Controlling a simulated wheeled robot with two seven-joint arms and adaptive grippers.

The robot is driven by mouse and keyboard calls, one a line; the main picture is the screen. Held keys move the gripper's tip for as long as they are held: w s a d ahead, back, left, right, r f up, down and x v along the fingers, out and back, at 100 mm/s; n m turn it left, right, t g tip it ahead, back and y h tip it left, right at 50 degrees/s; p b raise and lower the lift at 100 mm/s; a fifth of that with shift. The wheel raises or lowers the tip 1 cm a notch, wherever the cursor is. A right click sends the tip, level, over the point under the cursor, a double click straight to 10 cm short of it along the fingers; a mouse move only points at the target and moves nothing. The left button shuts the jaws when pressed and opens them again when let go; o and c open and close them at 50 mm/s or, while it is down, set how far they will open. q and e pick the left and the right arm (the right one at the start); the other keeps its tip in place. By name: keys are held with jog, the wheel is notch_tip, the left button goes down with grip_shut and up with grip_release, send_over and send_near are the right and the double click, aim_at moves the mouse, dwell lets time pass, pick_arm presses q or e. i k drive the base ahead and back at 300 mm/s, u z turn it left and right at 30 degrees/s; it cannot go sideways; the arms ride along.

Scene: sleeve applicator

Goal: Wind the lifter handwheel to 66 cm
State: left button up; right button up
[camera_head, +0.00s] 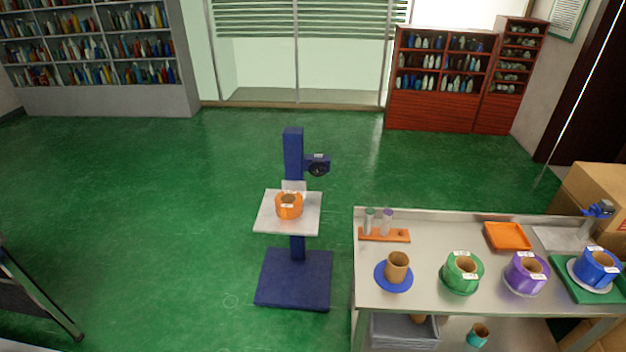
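The lifter is a dark blue column (293,152) on a wide blue base plate (293,280), standing on the floor near the middle of the view. Its black handwheel (318,169) sits on a blue bracket at the right side of the column, near the top. A small pale label shows above the wheel; it is too small to read. The lifter's white platform (268,222) juts out in front of the column. An orange ring-shaped roll (289,206) with white labels stands on it. Neither of my grippers shows in the head view.
A steel table (420,297) at the right holds green (462,272), purple (527,274) and blue (596,268) rolls, a brown cup-like roll (397,267) and an orange tray (507,236). A dark frame (38,297) stands at lower left. Green floor around the lifter is clear.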

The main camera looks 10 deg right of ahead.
aim_at(317, 170)
jog(key=u, duration=0.6)
jog(key=i, duration=0.7)
jog(key=u, duration=0.55)
